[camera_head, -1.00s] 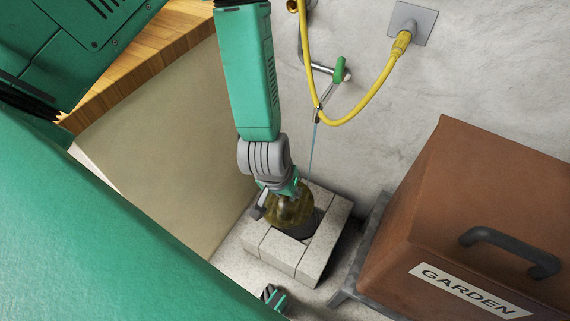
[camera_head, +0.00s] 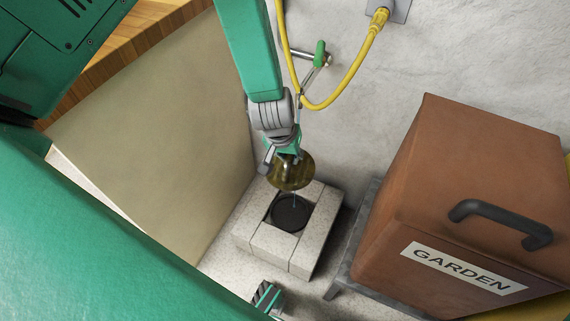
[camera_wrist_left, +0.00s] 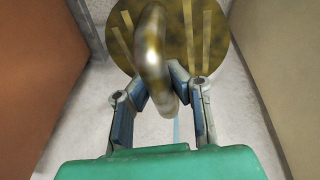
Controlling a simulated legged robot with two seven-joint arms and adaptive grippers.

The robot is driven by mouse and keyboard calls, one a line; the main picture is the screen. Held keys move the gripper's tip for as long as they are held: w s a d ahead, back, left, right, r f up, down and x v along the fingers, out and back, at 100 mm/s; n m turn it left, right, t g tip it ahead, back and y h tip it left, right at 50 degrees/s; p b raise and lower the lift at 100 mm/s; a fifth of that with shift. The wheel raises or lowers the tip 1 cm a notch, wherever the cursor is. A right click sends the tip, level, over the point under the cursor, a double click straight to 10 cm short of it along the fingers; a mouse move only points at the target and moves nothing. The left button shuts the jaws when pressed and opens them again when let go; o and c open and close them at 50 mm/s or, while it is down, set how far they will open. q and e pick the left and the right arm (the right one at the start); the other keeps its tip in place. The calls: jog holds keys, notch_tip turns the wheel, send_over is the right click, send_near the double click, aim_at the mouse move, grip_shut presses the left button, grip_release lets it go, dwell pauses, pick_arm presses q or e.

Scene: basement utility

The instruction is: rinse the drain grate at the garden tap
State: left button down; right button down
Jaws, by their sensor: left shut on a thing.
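The drain grate (camera_head: 294,173) is a round brownish-gold disc with slots and a raised metal handle. In the wrist view the grate (camera_wrist_left: 195,30) is tilted, with the handle between the fingers. My left gripper (camera_head: 287,157) is shut on the grate and holds it above the block-edged drain (camera_head: 272,243), apart from it. The garden tap (camera_head: 320,52) has a green lever and a spout just above the gripper. A thin water stream (camera_head: 295,198) shows below the grate; its upper part is hidden. My right gripper (camera_head: 267,297) is partly seen at the bottom, its jaws unclear.
A brown box (camera_head: 400,190) labelled GARDEN, with a dark handle, stands on a grey stand right of the drain. A beige panel (camera_head: 160,130) stands close on the left. The concrete floor in front is narrow.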

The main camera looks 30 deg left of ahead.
pick_arm(q)
jog(key=shift+w+f, duration=0.1)
jog(key=shift+w, duration=0.45)
jog(key=shift+w+a+f, duration=0.15)
jog(key=shift+w+a, duration=0.25)
jog(key=shift+w, duration=0.4)
jog(key=shift+w+a+f, duration=0.25)
jog(key=shift+w+a, duration=0.15)
jog(key=shift+w, duration=0.3)
jog(key=shift+w+d, duration=0.15)
jog(key=shift+d, duration=0.2)
jog(key=shift+a, duration=0.2)
pick_arm(e)
jog(key=shift+a+r, duration=0.2)
jog(key=shift+a, duration=0.1)
pick_arm(q)
jog(key=shift+d+p, duration=0.15)
jog(key=shift+p, duration=0.2)
pick_arm(e)
jog(key=shift+r, duration=0.1)
pick_arm(q)
jog(key=shift+d, duration=0.2)
jog(key=shift+w+d, duration=0.1)
jog(key=shift+d, duration=0.3)
pick_arm(e)
jog(key=shift+d+r, duration=0.1)
jog(key=shift+d, duration=0.1)
